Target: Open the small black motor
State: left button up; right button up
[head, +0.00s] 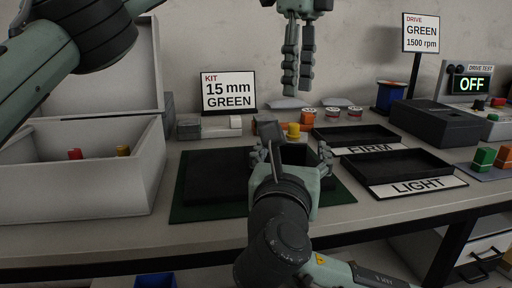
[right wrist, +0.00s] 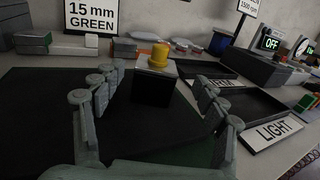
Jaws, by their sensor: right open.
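A small black block (right wrist: 152,90) with a pale top and a yellow round cap (right wrist: 160,54) stands at the dark mat in the right wrist view; I take it to be the motor. In the head view its dark body (head: 297,154) shows behind my right gripper, with the yellow cap (head: 293,130) above. My right gripper (head: 296,158) is open and empty, its fingers spread to either side in front of the block, apart from it as far as I can see. My left gripper (head: 297,88) hangs fingers down above and behind the block, seemingly empty; its finger opening is unclear.
A dark green mat (head: 190,213) carries a flat black slab (head: 215,178). FIRM (head: 355,134) and LIGHT (head: 398,168) trays lie right. An open white box (head: 90,195) stands left. A kit sign (head: 228,91) reads 15 mm GREEN; the drive tester (head: 468,84) reads OFF.

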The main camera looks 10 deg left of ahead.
aim_at(294, 133)
pick_arm(q)
jog(key=shift+a, duration=0.2)
pick_arm(e)
jog(key=shift+w+a, duration=0.1)
jog(key=shift+a, duration=0.15)
jog(key=shift+w, duration=0.15)
jog(key=w, duration=0.7)
jog(key=shift+w+d, duration=0.15)
jog(key=shift+d, duration=0.2)
jog(key=shift+c, duration=0.3)
